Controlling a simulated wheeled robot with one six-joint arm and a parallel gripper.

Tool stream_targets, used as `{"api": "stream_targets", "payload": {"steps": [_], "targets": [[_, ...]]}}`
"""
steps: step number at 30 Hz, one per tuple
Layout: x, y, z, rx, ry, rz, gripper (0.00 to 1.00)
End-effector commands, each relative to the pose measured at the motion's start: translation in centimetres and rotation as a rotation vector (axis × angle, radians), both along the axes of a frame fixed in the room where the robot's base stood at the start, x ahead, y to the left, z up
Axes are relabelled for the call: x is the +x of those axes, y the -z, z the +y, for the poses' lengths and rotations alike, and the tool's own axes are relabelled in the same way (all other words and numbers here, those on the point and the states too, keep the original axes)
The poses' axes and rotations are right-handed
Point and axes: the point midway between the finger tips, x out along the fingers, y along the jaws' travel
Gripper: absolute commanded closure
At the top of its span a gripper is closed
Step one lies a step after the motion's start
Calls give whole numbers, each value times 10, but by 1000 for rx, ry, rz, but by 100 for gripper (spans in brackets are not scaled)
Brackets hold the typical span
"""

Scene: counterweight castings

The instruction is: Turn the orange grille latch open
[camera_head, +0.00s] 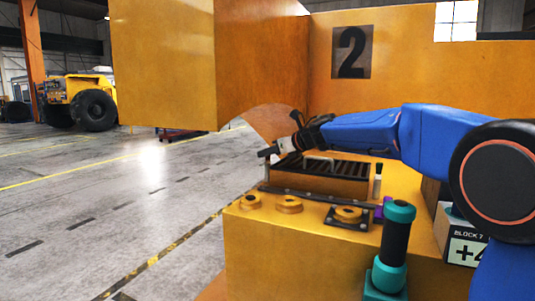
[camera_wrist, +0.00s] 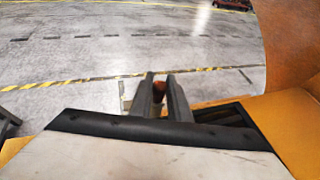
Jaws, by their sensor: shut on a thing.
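The black slatted grille (camera_head: 345,168) is set in an orange block on top of the orange casting. A pale handle (camera_head: 318,158) shows on it. My gripper (camera_head: 268,152) is at the left end of the grille, with its fingers pointing left. In the wrist view its two grey fingers (camera_wrist: 169,97) are close together, shut on a small orange-brown piece, the latch (camera_wrist: 159,88). Only a little of the latch shows between the fingers, so its turn angle cannot be told. In the head view the latch cannot be made out. A dark grille edge (camera_wrist: 236,117) shows right of the fingers.
An orange wall marked 2 (camera_head: 352,52) stands behind, and a large orange block (camera_head: 165,65) overhangs at the left. Round orange knobs (camera_head: 289,204) and a teal-and-black cylinder (camera_head: 396,243) stand in front of the grille. Open floor (camera_head: 90,220) lies left.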

Motion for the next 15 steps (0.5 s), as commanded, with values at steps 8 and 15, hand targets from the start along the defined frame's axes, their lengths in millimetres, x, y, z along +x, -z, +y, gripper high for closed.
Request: {"api": "stream_targets", "payload": {"steps": [8, 15], "targets": [[0, 0, 0, 0, 0, 0, 65], [-3, -2, -4, 0, 0, 0, 65]]}}
